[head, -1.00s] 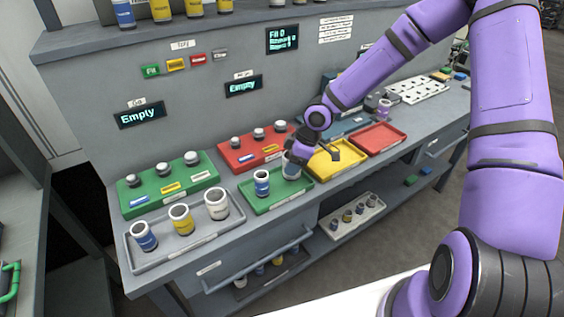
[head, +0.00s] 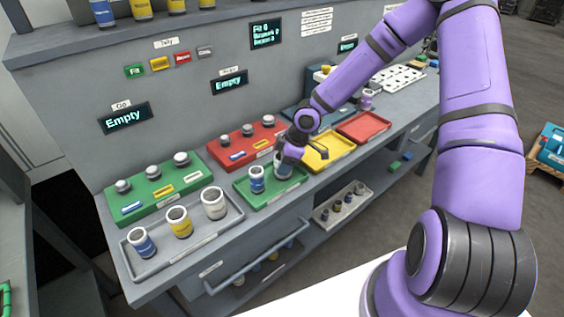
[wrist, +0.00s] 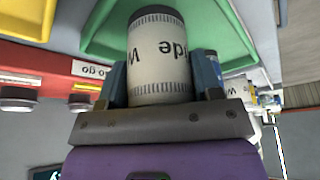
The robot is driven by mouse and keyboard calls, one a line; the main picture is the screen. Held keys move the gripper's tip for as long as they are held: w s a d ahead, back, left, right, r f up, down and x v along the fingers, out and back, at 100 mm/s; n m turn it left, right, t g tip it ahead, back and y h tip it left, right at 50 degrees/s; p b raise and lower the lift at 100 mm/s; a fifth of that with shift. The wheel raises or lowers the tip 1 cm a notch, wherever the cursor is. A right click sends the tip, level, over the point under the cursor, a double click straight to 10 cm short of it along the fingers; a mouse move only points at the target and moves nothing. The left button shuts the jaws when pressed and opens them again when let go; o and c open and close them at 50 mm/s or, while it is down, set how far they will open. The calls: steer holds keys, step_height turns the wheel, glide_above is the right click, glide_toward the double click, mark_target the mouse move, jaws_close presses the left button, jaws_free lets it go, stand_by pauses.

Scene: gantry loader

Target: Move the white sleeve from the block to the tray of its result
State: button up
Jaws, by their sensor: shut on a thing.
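The white sleeve (wrist: 158,62) has a dark rim and printed lettering, and fills the middle of the wrist view between my jaws. In the head view my gripper (head: 284,166) is shut on it, and the sleeve (head: 281,170) is partly hidden by the gripper. It is over the right part of the green tray (head: 246,203), close to a blue-banded sleeve (head: 257,180) standing there. I cannot tell whether the held sleeve touches the tray floor. The green block (head: 140,206) and the red block (head: 228,160) each carry several grey-topped plugs.
A yellow tray (head: 340,152) and a red tray (head: 366,127) lie empty to the right. A grey tray (head: 160,268) at front left holds blue, yellow and white sleeves. The go display (head: 124,117) and the no-go display (head: 229,82) both read Empty.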

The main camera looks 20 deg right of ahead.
steer(key=o, duration=1.2)
steer(key=v, duration=1.2)
steer(key=s+d+r+m+h, duration=0.3)
steer(key=s+r+m+h, duration=0.45)
steer(key=s+r, duration=0.65)
steer(key=s+a+r+m+t+y, duration=0.1)
steer(key=s+r+m+t+y, duration=0.2)
steer(key=s+r+m, duration=0.4)
steer(key=shift+s+a+r+t, duration=0.3)
steer(key=shift+s+r+t, duration=0.2)
steer(key=shift+s+r, duration=3.15)
